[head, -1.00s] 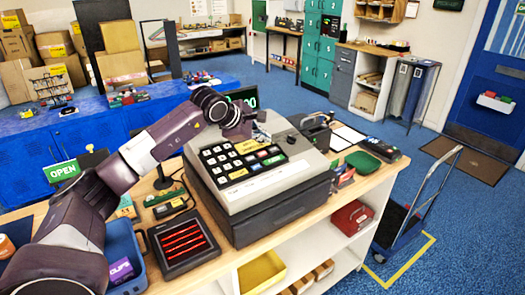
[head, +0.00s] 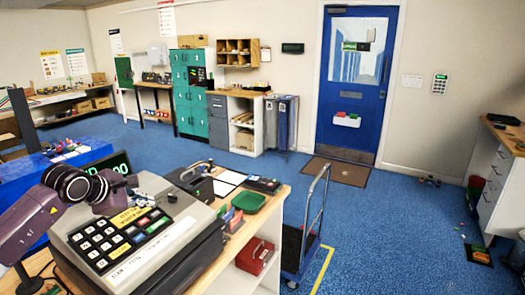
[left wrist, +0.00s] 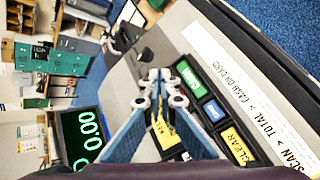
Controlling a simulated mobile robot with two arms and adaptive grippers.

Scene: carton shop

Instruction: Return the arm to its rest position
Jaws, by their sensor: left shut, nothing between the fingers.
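My left arm (head: 30,222) comes in from the left in the head view. Its gripper (head: 125,193) is over the back part of the grey cash register (head: 195,232), behind the keys (head: 118,240). In the left wrist view the two blue fingers (left wrist: 158,84) meet at their tips, with nothing held between them. They are above or near the register's yellow, green and blue keys; I cannot tell whether they touch. The register's display (left wrist: 82,132) shows green digits. My right gripper is not in view.
The register stands on a wooden counter (head: 225,248). A green tray (head: 248,202) and a card terminal (head: 262,185) lie to its right. A hand trolley (head: 305,235) stands beside the counter. Open blue floor lies beyond, towards the blue door (head: 352,90).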

